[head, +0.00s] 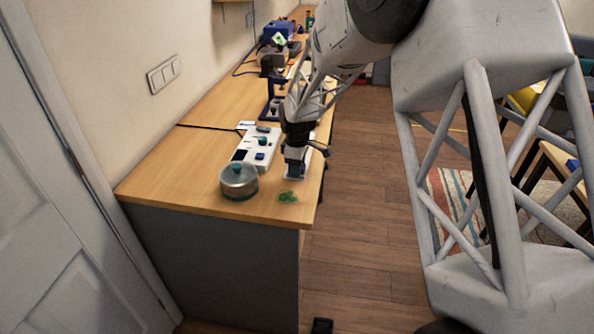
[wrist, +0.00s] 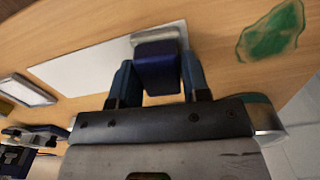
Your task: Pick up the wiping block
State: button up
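The wiping block, a dark blue block (wrist: 158,66) with a pale grey end (wrist: 158,37), is between the two fingers of my gripper (wrist: 160,78) in the wrist view. The fingers stand close along both of its sides; I cannot tell whether they press on it. The block is over or on a white board (wrist: 85,67) on the table. In the head view my gripper (head: 294,168) is low at the table's right edge, above the board, and hides most of the block. A green smear (wrist: 272,32) lies to the right of my gripper; it also shows in the head view (head: 288,197).
A round metal pot with a teal knob (head: 239,182) stands left of my gripper on the wooden table (head: 165,178). A white panel with switches (head: 257,147) lies behind the pot. Blue equipment (head: 275,60) stands farther back. The table's front left is clear.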

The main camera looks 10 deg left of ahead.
jog(key=c, duration=0.5)
jog(key=shift+r, duration=0.1)
jog(key=shift+r, duration=0.35)
notch_tip(320, 180, up, 3)
jog(key=s+d, duration=0.2)
jog(key=s, duration=0.3)
jog(key=s+d, duration=0.2)
jog(key=s, duration=0.2)
jog(key=s+d+r, duration=0.1)
jog(key=s+d, duration=0.1)
jog(key=s, duration=0.3)
jog(key=shift+s+d, duration=0.2)
jog(key=shift+s, duration=0.1)
